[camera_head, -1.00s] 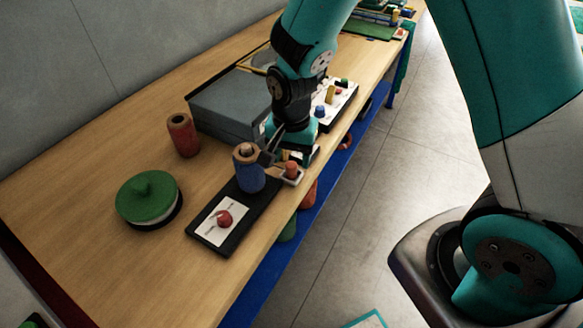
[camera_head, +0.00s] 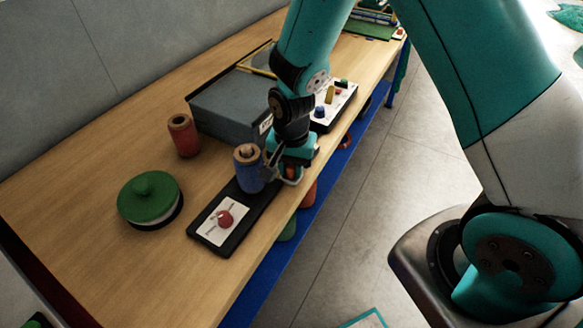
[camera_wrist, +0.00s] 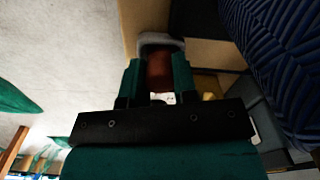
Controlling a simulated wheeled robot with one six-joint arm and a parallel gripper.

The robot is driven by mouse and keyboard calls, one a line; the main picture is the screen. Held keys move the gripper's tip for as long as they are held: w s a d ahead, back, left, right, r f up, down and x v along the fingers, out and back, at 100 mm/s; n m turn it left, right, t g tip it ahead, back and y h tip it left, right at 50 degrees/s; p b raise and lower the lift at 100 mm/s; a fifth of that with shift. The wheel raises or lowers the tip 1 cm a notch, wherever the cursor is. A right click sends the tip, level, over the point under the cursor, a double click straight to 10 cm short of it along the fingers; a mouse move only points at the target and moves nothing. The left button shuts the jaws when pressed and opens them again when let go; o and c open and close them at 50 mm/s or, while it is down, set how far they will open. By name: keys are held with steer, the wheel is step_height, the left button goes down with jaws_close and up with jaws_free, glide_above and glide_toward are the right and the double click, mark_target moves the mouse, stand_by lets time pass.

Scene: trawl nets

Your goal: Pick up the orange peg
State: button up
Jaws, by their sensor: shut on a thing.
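The orange peg (camera_wrist: 161,72) shows in the wrist view as a dark orange shape between the two teal fingers of my gripper (camera_wrist: 157,78). My gripper is shut on it. In the head view my gripper (camera_head: 289,167) is low at the table's front edge, right of the blue spool. Only a small part of the peg (camera_head: 291,172) shows there, with the fingers hiding the rest. A pale grey holder (camera_wrist: 160,39) sits around the far end of the peg. I cannot tell whether the peg is still seated in it.
The blue spool (camera_head: 249,172) stands close beside my gripper, on a black board (camera_head: 228,239) with a red knob (camera_head: 225,218). A grey box (camera_head: 228,110) is behind. A red spool (camera_head: 183,136) and a green-lidded round pot (camera_head: 145,200) stand left. Bare table lies front left.

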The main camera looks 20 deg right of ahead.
steer(key=shift+r, duration=0.1)
step_height(320, 180, up, 20)
steer(key=shift+b, duration=0.45)
steer(key=shift+f, duration=0.2)
stand_by(0.3)
